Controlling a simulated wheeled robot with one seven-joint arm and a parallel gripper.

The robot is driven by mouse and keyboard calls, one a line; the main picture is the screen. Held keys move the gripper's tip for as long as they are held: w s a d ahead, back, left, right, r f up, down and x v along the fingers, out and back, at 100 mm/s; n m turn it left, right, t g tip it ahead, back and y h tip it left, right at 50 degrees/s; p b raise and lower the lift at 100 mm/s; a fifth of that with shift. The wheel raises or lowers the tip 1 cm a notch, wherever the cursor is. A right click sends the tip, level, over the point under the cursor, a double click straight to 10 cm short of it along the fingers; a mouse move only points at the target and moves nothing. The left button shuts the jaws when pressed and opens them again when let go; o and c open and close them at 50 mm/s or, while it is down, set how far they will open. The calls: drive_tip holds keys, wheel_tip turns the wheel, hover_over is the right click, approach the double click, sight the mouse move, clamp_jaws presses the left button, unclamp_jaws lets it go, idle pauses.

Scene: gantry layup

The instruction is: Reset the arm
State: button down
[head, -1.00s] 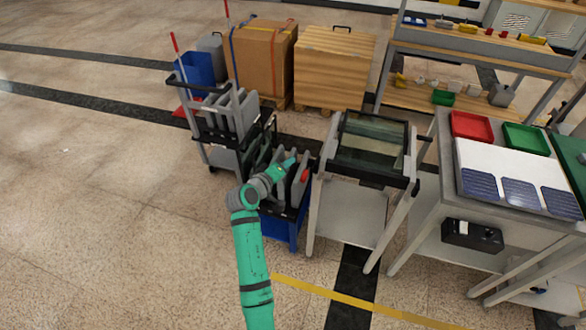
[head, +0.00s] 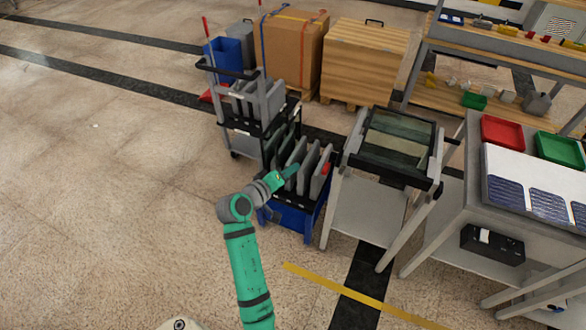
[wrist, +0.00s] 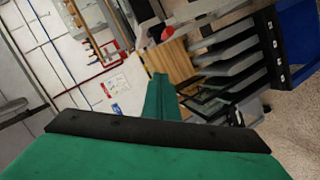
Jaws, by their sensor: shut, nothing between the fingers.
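My green arm (head: 246,270) reaches up from the bottom of the head view and bends at a grey elbow. My gripper (head: 291,171) is at its far end, in front of the grey panels of the blue-based rack in this view; whether it touches them I cannot tell. In the wrist view, my gripper (wrist: 160,97) shows as narrow green fingers closed together, with nothing held. The blue-based rack (head: 290,217) holds several upright grey panels (head: 318,172).
A cart (head: 236,140) with grey panels stands behind the rack. A table with a glass-topped frame (head: 390,150) is right of it, then a workbench (head: 463,180) with red (head: 502,131) and green trays (head: 560,150). The floor at left is clear.

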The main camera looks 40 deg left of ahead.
idle(0.3)
drive_tip(key=s+d+f, duration=0.2)
drive_tip(key=d+f, duration=0.8)
drive_tip(key=d, duration=0.2)
drive_tip(key=s+d+f+m+y, duration=0.1)
drive_tip(key=s+d+f, duration=0.1)
drive_tip(key=s+d, duration=0.15)
drive_tip(key=s+d+f+m+g, duration=0.1)
drive_tip(key=s+d, duration=0.1)
drive_tip(key=d, duration=0.3)
drive_tip(key=s+d+f+m+y, duration=0.1)
drive_tip(key=s+d+f, duration=0.15)
drive_tip(key=d, duration=0.25)
drive_tip(key=s+d+r+m+t+h, duration=0.1)
drive_tip(key=s+d+r+m+h, duration=0.1)
drive_tip(key=s+d+r+m, duration=0.3)
drive_tip(key=s+d+r+m+t+h, duration=0.1)
drive_tip(key=s+d+r+m, duration=0.4)
drive_tip(key=s, duration=1.1)
drive_tip(key=d+r, duration=0.3)
drive_tip(key=d, duration=0.3)
drive_tip(key=shift+d+r+t+h, duration=0.2)
drive_tip(key=shift+t+h, duration=0.1)
drive_tip(key=shift+h, duration=0.1)
